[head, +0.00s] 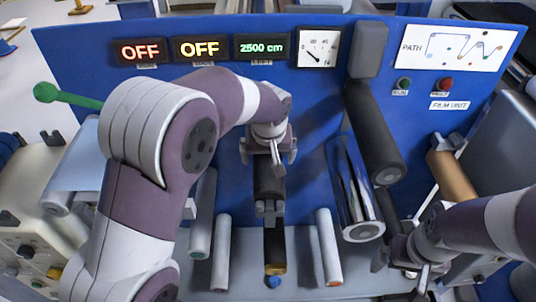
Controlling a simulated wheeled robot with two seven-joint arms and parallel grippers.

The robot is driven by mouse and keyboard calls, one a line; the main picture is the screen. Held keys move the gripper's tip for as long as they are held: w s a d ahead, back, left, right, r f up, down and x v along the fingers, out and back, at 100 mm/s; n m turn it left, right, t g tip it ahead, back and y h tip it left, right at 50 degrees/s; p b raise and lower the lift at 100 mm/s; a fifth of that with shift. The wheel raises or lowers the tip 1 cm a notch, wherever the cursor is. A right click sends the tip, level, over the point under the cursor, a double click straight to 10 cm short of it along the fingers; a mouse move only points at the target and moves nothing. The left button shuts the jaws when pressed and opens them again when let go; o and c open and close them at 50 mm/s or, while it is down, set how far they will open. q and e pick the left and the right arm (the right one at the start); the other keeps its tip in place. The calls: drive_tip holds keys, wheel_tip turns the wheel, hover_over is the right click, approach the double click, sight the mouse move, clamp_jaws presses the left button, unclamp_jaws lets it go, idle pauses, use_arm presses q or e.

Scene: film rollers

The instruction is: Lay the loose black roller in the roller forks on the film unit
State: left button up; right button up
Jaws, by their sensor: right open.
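My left gripper (268,152) is at the centre, pointing down over the far end of a black roller (268,183). Pale gripper parts show on both sides of that end, but the picture does not show whether they touch the roller. The black roller points towards me. A grey fork-like bracket (268,208) crosses it, and a black length with a brass-coloured end (275,260) shows in front. I cannot tell whether the roller rests in the bracket. My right gripper (405,272) is open and empty at the lower right. The film unit's blue panel (320,90) stands behind.
Pale rollers (220,252) (328,248) flank the centre. A shiny chrome roller (355,185) and a thick dark roller (374,130) stand to the right, with a brown roller (453,175) further right. A green-knobbed lever (65,95) is at left.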

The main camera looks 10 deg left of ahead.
use_arm(q)
drive_tip(key=shift+s, duration=0.1)
drive_tip(key=b+v, duration=0.2)
drive_tip(key=v, duration=0.6)
drive_tip(key=p+v, duration=0.3)
drive_tip(key=v, duration=0.1)
drive_tip(key=shift+s+r+p, duration=0.1)
drive_tip(key=shift+r+p, duration=0.2)
drive_tip(key=shift+p, duration=0.1)
